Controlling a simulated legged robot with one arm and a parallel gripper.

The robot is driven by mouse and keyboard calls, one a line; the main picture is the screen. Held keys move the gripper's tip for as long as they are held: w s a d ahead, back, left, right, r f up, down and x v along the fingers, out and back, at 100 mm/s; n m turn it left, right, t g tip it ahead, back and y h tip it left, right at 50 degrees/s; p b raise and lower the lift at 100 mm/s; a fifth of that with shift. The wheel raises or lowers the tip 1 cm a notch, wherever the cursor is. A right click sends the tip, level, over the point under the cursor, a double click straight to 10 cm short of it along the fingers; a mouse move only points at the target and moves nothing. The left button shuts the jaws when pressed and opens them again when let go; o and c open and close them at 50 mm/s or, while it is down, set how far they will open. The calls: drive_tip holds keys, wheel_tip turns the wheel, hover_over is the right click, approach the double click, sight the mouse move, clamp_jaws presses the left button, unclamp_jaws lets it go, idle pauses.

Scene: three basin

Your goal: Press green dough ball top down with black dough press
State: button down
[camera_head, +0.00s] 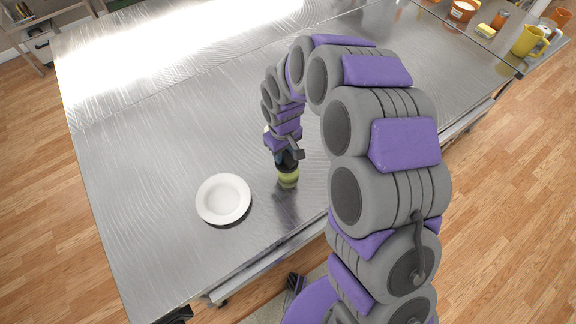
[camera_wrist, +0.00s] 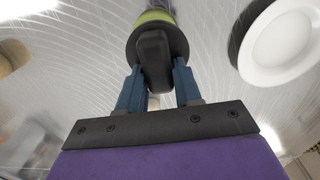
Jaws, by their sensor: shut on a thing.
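The black dough press (camera_wrist: 154,58) is held between the two blue fingers of my gripper (camera_wrist: 153,82). In the head view my gripper (camera_head: 288,156) points down over the table, with the dark press (camera_head: 287,164) under it. The green dough ball (camera_head: 288,180) is directly below the press, and its upper part is covered by it. In the wrist view a yellow-green strip of the dough (camera_wrist: 153,16) shows just beyond the press disc. The press and dough appear to touch, but the exact contact is hidden.
A white plate (camera_head: 223,200) lies on the metal table (camera_head: 150,130), left of the dough. A yellow pitcher (camera_head: 529,41), an orange-rimmed bowl (camera_head: 463,10) and other small items stand at the far right. The table left of the plate is clear.

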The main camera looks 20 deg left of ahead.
drive_tip(key=shift+f, duration=0.2)
drive_tip(key=shift+f, duration=1.4)
idle(0.6)
drive_tip(key=shift+r+p, duration=0.6)
drive_tip(key=shift+r, duration=0.95)
drive_tip(key=shift+f, duration=0.25)
drive_tip(key=shift+f, duration=1.55)
